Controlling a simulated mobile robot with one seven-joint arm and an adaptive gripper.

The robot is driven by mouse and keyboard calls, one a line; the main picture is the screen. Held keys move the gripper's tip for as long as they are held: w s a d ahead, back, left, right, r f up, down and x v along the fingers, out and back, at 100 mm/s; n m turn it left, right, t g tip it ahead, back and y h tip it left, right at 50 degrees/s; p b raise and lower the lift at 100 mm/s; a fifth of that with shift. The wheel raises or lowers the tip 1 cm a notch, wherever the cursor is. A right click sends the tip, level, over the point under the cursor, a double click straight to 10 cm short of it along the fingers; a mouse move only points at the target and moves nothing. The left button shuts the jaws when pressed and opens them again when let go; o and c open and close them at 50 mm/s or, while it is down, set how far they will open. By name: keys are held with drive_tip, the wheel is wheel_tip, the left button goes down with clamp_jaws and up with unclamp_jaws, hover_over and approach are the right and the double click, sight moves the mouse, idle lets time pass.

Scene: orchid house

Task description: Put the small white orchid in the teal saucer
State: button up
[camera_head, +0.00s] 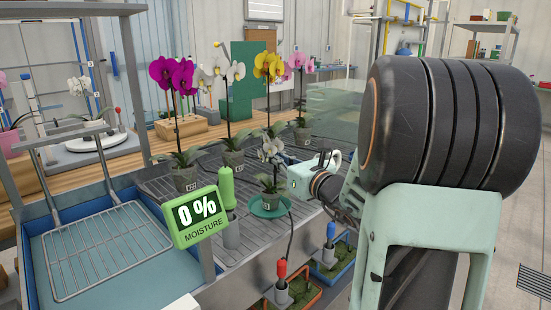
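The small white orchid (270,150) has a low spray of white blooms, green leaves and a small dark pot (268,201). It is upright, with the pot's base inside the outline of the teal saucer (254,210). I cannot tell for sure whether the pot rests on the saucer. The saucer lies on the slatted bench near its front edge. My gripper (285,167) comes in from the right, just beside the orchid's stem and blooms. Its fingertips are small and partly hidden against the plant, so its grip cannot be made out.
Taller potted orchids, magenta (171,75), white (228,68), yellow (268,66) and pink (300,60), stand behind on the bench (330,155). A green moisture meter (198,217) reading 0 % and a green-handled tool (226,186) stand left of the saucer. A wire rack (100,250) is at the left.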

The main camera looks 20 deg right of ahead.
drive_tip(key=o, duration=0.4)
drive_tip(key=s, duration=0.4)
drive_tip(key=s+d+p, duration=0.1)
drive_tip(key=s, duration=0.7)
drive_tip(key=shift+d+r+p, duration=0.15)
drive_tip(key=shift+d+p, duration=0.25)
drive_tip(key=shift+a, duration=0.1)
